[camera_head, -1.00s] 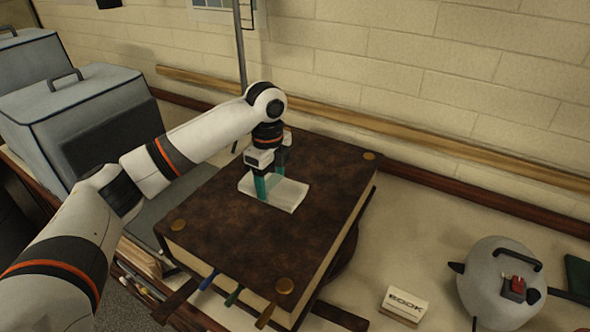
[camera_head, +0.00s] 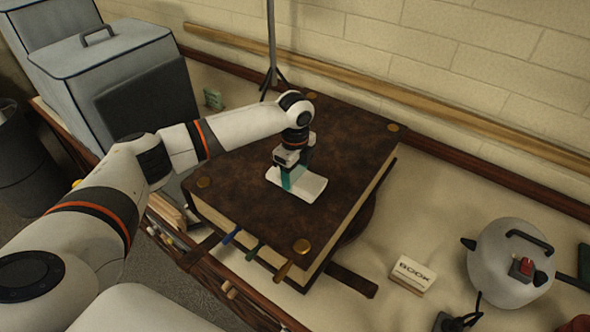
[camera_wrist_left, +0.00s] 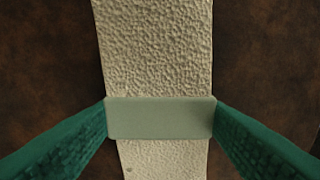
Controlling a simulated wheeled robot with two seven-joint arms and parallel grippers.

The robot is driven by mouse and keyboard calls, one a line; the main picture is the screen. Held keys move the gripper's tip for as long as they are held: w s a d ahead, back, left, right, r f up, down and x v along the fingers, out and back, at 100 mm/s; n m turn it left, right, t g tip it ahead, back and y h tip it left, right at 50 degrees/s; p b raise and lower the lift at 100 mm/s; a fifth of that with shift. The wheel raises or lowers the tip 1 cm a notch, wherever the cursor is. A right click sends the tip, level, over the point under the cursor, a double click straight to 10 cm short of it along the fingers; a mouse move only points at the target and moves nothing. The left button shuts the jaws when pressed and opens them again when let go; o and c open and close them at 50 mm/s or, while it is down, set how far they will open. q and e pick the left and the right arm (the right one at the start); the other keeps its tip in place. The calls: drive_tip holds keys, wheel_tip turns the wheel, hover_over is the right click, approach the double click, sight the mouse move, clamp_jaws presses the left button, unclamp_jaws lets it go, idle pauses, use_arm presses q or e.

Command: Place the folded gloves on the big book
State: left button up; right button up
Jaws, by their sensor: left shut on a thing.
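The big book (camera_head: 240,165) lies flat with a dark brown cover and metal corner studs. The folded gloves (camera_head: 312,187) are a pale, flat bundle over the middle of its cover. My left gripper (camera_head: 288,182) points down, its teal fingers shut on the gloves. The fingers (camera_wrist_left: 160,125) reach the two ends of that band. The brown cover fills both sides there. I cannot tell whether the gloves touch the cover. My right gripper is not in view.
A round grey pot-like thing (camera_head: 510,262) with a black handle is farther right. Grey boxes (camera_head: 115,75) stand at the left. A thin stand (camera_head: 271,45) rises behind the book.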

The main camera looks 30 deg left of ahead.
sight(295, 174)
use_arm(q)
drive_tip(key=o, duration=1)
drive_tip(key=shift+f, duration=0.1)
drive_tip(key=shift+c, duration=0.2)
wheel_tip(295, 174, up, 12)
drive_tip(key=b, duration=0.3)
